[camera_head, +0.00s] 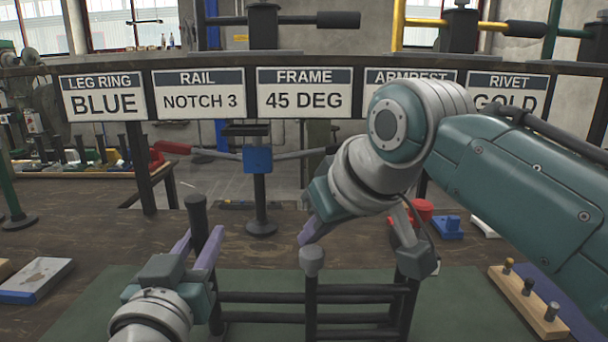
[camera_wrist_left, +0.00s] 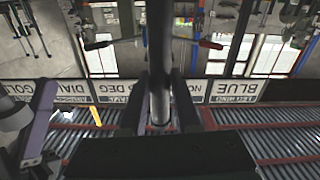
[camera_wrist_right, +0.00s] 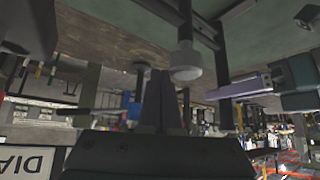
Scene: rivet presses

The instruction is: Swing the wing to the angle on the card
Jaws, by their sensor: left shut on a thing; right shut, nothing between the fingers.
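The FRAME card (camera_head: 304,92) reads 45 DEG. A dark frame of rods (camera_head: 262,297) stands on the green mat, with a round grey knob (camera_head: 312,258) on one post. I cannot tell which part is the wing. My left gripper (camera_head: 196,243) is shut on an upright dark post (camera_head: 197,217) at the frame's left; the post also shows between the fingers in the left wrist view (camera_wrist_left: 160,60). My right gripper (camera_head: 307,238) is shut and empty, just above the grey knob. In the right wrist view its closed fingers (camera_wrist_right: 160,98) are beside the knob (camera_wrist_right: 186,60); contact is unclear.
Other cards hang in the row; my right arm partly covers the ARMREST card (camera_head: 408,77). A press with a blue block (camera_head: 257,158) stands behind the frame. A wooden peg block (camera_head: 528,300) lies right, a grey-blue block (camera_head: 36,280) left. Red and blue parts (camera_head: 447,227) lie behind my right arm.

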